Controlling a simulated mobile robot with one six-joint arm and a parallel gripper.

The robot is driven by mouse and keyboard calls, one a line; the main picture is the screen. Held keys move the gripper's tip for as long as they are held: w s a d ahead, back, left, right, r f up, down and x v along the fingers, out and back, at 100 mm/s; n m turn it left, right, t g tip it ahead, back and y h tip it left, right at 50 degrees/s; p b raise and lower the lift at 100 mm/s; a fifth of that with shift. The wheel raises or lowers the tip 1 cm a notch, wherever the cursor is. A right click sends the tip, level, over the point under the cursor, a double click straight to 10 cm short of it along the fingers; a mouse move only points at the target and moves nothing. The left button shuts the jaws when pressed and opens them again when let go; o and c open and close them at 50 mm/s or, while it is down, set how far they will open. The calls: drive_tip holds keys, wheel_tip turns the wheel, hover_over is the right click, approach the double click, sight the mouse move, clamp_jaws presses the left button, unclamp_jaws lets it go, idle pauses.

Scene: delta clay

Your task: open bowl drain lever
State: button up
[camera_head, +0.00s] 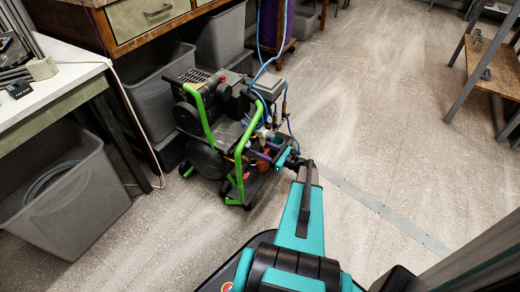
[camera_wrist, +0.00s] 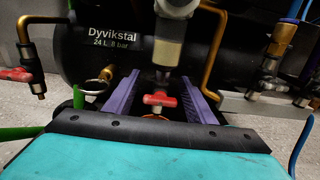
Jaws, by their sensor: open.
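A filter bowl (camera_wrist: 168,50) with a pale cap and a yellowish lower part hangs in the upper middle of the wrist view. Just below it is a small red lever (camera_wrist: 158,100), lying roughly crosswise. My gripper (camera_wrist: 160,84) is open, with one purple finger on each side of the red lever. I see gaps between the lever and both fingers. In the head view my gripper (camera_head: 266,154) is at the front right of the green-framed compressor (camera_head: 222,120); the bowl and lever are too small to make out there.
A second red handle (camera_wrist: 16,74) sits on a brass pipe at the left. The black tank (camera_wrist: 105,45) is behind the fingers; brass fittings (camera_wrist: 298,62) and a blue hose stand at the right. Grey bins (camera_head: 72,200) and a workbench (camera_head: 50,95) are left; open floor (camera_head: 380,120) is right.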

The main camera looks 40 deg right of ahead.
drive_tip(key=shift+c, duration=0.4)
drive_tip(key=c, duration=1)
drive_tip(key=shift+o, duration=0.2)
drive_tip(key=shift+s+n, duration=0.1)
drive_tip(key=shift+n, duration=2.2)
drive_tip(key=o, duration=1)
drive_tip(key=shift+o, duration=0.2)
